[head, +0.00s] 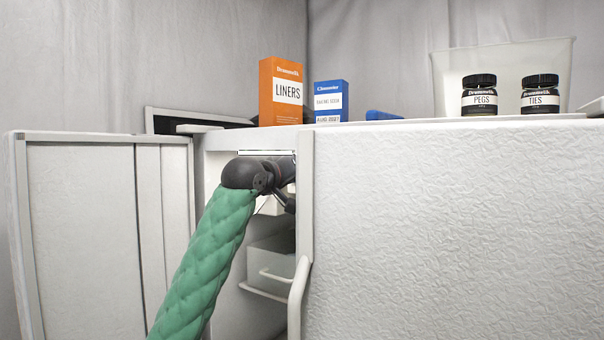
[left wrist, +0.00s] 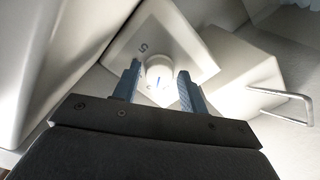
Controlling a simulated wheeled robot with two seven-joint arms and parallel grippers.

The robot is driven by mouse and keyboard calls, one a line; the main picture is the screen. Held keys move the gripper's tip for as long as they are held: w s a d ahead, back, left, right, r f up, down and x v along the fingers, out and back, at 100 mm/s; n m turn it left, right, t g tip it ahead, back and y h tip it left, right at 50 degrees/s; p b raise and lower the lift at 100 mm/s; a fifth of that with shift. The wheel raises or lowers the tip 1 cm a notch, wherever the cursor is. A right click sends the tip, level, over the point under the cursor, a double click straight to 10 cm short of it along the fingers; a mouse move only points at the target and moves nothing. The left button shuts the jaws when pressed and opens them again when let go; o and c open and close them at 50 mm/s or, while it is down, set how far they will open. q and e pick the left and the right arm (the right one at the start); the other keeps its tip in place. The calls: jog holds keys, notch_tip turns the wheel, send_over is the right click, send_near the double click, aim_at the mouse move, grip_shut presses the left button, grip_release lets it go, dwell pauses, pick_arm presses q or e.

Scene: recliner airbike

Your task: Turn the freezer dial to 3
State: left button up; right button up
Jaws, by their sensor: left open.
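The freezer dial (left wrist: 160,71) is a small white round knob with a blue mark, on a white plate (left wrist: 190,55) in the left wrist view. A dark "5" is printed on the plate, up and left of the knob; other markings are too small to read. My left gripper (left wrist: 158,84) is open, with one blue-grey finger on each side of the dial. I cannot tell whether the fingers touch it. In the head view my green-sleeved left arm reaches into the open freezer (head: 262,318), and the dial is hidden there. My right gripper is not in view.
The freezer door (head: 85,230) stands open at left. A white drawer with a wire handle (left wrist: 285,95) is beside the dial plate. A white panel with a bar handle (head: 298,290) closes the right side. An orange box (head: 281,105), blue box (head: 331,117) and jars (head: 479,84) stand on top.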

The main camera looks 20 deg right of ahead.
pick_arm(q)
jog(key=c, duration=0.5)
jog(key=m, duration=0.3)
jog(key=shift+c, duration=0.2)
jog(key=m, duration=0.2)
jog(key=shift+m, duration=0.4)
